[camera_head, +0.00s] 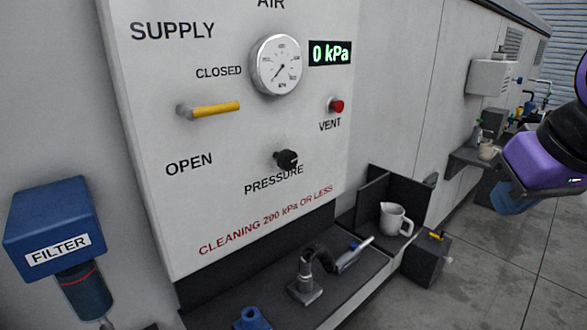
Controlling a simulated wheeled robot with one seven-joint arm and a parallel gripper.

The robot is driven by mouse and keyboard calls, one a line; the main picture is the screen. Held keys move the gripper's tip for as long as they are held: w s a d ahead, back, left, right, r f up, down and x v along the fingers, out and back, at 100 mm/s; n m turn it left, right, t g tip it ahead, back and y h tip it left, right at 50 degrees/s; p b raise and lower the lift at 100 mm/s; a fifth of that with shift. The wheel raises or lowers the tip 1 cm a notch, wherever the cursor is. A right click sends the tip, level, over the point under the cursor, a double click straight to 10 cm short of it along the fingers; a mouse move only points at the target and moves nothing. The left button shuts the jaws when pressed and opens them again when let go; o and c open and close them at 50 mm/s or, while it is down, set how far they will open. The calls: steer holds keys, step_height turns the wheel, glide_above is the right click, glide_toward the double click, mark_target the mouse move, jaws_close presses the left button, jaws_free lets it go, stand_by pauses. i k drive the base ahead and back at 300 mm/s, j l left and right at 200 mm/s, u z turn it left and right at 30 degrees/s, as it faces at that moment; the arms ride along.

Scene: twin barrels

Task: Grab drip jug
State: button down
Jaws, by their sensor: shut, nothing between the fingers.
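A white jug (393,220) with a handle on its right stands upright in a dark open-topped holder (372,190) at the right end of the bench, below the panel. My gripper (506,190) is at the right edge, to the right of and higher in the picture than the jug, and apart from it. Its fingers are shut with nothing held; they show only partly beside the purple wrist. A second, smaller pale jug or cup (487,150) sits on a far shelf behind the gripper.
A supply panel (215,150) with a yellow lever (215,109), gauge (276,64) and black knob (286,160) stands left. A dark box with a yellow valve (428,259) is right of the jug. Floor at right is clear.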

mark_target(396, 223)
steer(key=i+l+u, duration=0.2)
steer(key=l+u, duration=0.15)
steer(key=i+l+u, duration=0.15)
steer(key=l+u, duration=0.2)
steer(key=i+l+u, duration=0.1)
steer(key=l+u, duration=0.25)
steer(key=l, duration=0.1)
